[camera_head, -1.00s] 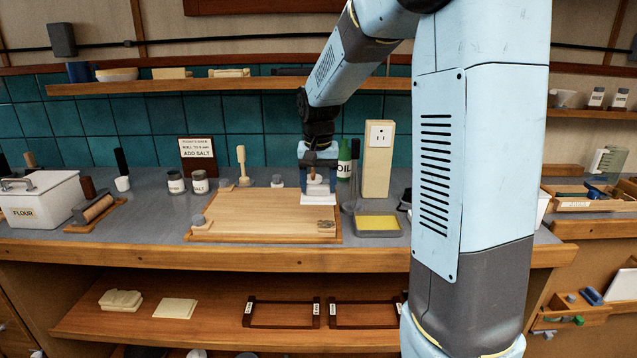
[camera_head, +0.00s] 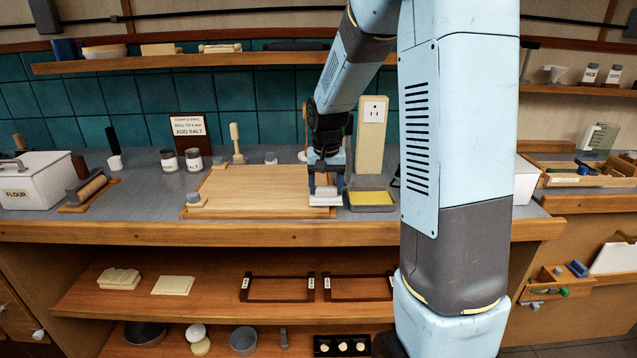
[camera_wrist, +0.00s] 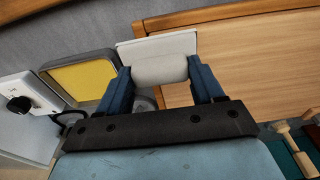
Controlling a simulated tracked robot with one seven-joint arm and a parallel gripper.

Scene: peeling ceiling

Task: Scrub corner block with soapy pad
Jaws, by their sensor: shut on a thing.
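My gripper (camera_head: 326,183) is shut on a white pad (camera_head: 325,199) at the front right corner of the wooden board (camera_head: 260,190). In the wrist view the pad (camera_wrist: 155,68) sits between the two blue fingers. The pad is low over the board's corner; I cannot tell whether it touches. The corner block seen earlier at this corner is hidden behind the pad and gripper. A block with a grey knob (camera_head: 196,200) sits at the board's front left corner.
A grey tray with a yellow inside (camera_head: 370,199) stands just right of the pad. A tall post with a socket (camera_head: 371,135) rises behind. Salt jars (camera_head: 181,160) and a wooden pestle (camera_head: 236,143) stand behind the board. The board's middle is clear.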

